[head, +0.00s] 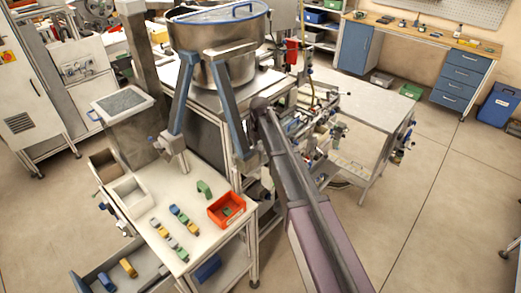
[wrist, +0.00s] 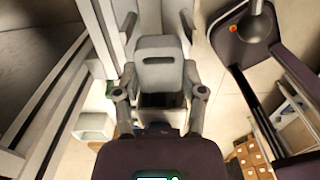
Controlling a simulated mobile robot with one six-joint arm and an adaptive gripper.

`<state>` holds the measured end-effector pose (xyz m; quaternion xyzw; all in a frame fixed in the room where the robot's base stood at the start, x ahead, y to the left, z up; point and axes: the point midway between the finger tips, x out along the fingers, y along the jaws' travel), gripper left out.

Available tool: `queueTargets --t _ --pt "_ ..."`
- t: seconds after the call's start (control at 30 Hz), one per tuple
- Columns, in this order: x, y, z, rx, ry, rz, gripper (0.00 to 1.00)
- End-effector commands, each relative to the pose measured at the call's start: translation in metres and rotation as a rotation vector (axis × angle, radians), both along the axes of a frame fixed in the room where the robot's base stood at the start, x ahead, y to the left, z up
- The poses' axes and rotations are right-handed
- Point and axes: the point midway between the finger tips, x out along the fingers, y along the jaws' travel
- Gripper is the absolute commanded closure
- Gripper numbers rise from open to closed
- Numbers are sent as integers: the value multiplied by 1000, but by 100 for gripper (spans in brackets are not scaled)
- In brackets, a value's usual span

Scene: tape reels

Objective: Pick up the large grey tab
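In the wrist view a pale grey piece with a dark slot (wrist: 159,72) lies in the middle of the picture, between the fingers of my gripper (wrist: 159,28); it looks like the large grey tab. The fingers stand wide apart, one on each side of it. I cannot tell whether they touch it.
In the head view a white table holds small coloured blocks (head: 182,219), a green piece (head: 204,188), a red-orange bin (head: 226,209) and a white bin (head: 128,196). A steel bowl (head: 218,55) stands behind.

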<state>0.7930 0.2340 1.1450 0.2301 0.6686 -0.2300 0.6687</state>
Motion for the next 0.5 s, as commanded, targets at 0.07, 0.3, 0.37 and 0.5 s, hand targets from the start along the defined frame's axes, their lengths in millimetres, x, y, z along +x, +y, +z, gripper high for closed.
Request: queueTargets --t 0.07,0.3,0.37,0.5 --pt "0 0 0 0 0 0 69" --pt "0 0 0 0 0 0 69" --pt "0 0 1 0 0 0 69" --pt "0 0 3 0 0 0 69"
